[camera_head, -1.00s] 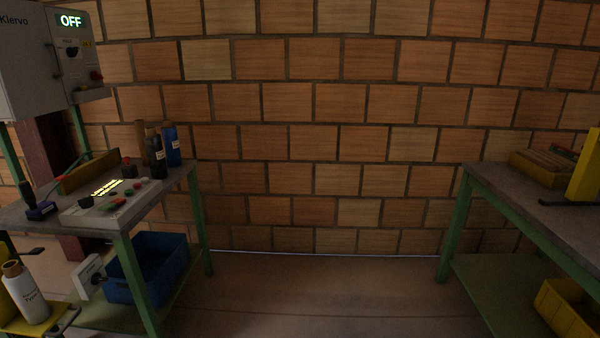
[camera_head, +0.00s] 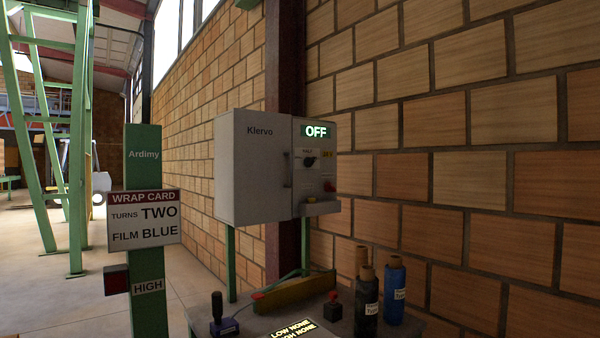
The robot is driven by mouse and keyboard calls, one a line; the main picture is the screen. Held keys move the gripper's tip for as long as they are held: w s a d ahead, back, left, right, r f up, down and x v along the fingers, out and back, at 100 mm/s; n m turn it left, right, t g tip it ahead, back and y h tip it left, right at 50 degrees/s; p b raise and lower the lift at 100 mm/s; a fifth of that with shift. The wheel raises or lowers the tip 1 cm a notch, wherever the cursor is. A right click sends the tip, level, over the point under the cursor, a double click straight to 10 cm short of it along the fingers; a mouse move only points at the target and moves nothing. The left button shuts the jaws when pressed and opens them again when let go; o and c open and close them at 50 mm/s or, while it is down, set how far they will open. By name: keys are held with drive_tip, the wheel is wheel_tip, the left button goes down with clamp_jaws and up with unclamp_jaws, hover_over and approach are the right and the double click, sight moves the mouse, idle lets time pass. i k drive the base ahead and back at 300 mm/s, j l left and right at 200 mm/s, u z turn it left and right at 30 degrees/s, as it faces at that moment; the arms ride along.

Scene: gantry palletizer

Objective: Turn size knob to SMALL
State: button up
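A light grey cabinet marked Klervo (camera_head: 250,170) stands against the brick wall, with a lit display reading OFF (camera_head: 316,131) on its right-hand face. Below the display is a round black knob (camera_head: 309,161) with a small label above it that seems to read HALF. I cannot tell whether this is the size knob, and no SMALL mark is legible. A control panel on the table shows only its lit display (camera_head: 292,330), reading LOW NONE and HIGH NONE, at the bottom edge; its other controls are out of view. My gripper is not in view.
On the table stand a black roll (camera_head: 367,305), a blue roll (camera_head: 394,290), a joystick (camera_head: 222,318) and a red-topped button (camera_head: 334,306). A green post (camera_head: 147,250) with a WRAP CARD sign (camera_head: 144,218) reading TURNS TWO, FILM BLUE stands left. Open floor lies further left.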

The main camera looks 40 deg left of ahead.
sight(309, 161)
drive_tip(key=i+u, duration=0.4)
drive_tip(key=i+l+u, duration=0.2)
drive_tip(key=u, duration=0.2)
drive_tip(key=i+l+u, duration=0.6)
drive_tip(key=u, duration=0.15)
drive_tip(key=i+l+u, duration=0.1)
drive_tip(key=l, duration=0.2)
drive_tip(key=i+l+u, duration=0.15)
drive_tip(key=k+l, duration=0.05)
drive_tip(key=l, duration=0.05)
